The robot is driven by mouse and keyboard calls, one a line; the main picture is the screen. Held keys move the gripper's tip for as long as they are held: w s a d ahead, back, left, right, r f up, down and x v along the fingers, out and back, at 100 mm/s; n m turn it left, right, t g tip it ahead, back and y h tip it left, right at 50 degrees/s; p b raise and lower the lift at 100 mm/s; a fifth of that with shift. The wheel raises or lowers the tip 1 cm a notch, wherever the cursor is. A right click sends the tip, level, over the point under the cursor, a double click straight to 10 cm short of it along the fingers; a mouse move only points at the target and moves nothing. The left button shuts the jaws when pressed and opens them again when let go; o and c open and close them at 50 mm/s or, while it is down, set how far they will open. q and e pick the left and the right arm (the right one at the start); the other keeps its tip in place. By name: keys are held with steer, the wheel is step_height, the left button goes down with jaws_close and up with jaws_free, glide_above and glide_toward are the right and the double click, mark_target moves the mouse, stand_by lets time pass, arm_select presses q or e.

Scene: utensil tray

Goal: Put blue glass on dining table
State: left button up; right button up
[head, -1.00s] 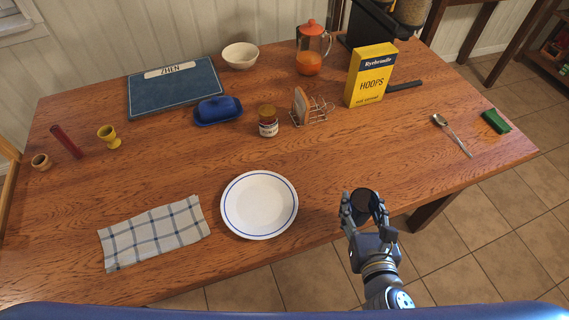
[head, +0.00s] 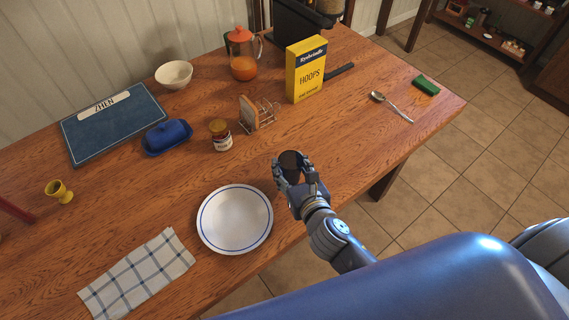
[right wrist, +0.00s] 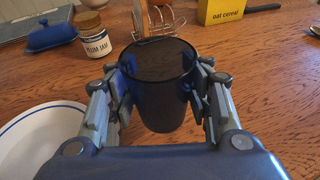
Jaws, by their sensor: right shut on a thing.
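The blue glass (right wrist: 158,88) is a dark, translucent blue tumbler, upright between the fingers of my right gripper. In the right wrist view, my right gripper (right wrist: 160,98) is shut on it from both sides. In the head view, the glass (head: 291,160) and my right gripper (head: 292,178) are over the dining table (head: 350,140), just right of the plate. I cannot tell whether the glass's base touches the wood. My left gripper is not in view.
A white plate (head: 235,218) with a blue rim lies left of my right gripper; a checked napkin (head: 137,276) is further left. A jam jar (head: 221,135), toast rack (head: 262,115) and cereal box (head: 306,70) stand behind. Bare wood lies right of the gripper, before a spoon (head: 391,106).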

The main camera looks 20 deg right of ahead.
mark_target(286, 161)
steer(key=x, duration=0.3)
steer(key=shift+w+a+r, duration=0.1)
steer(key=shift+a+r, duration=0.05)
steer(key=shift+r, duration=0.1)
step_height(286, 161, down, 4)
steer(key=shift+r+b, duration=0.25)
steer(key=shift+b, duration=0.1)
steer(key=shift+f, duration=0.15)
steer(key=o, duration=1.2)
steer(key=shift+c, duration=0.2)
steer(key=b+v, duration=0.1)
steer(key=v, duration=1.1)
steer(key=shift+r, duration=0.25)
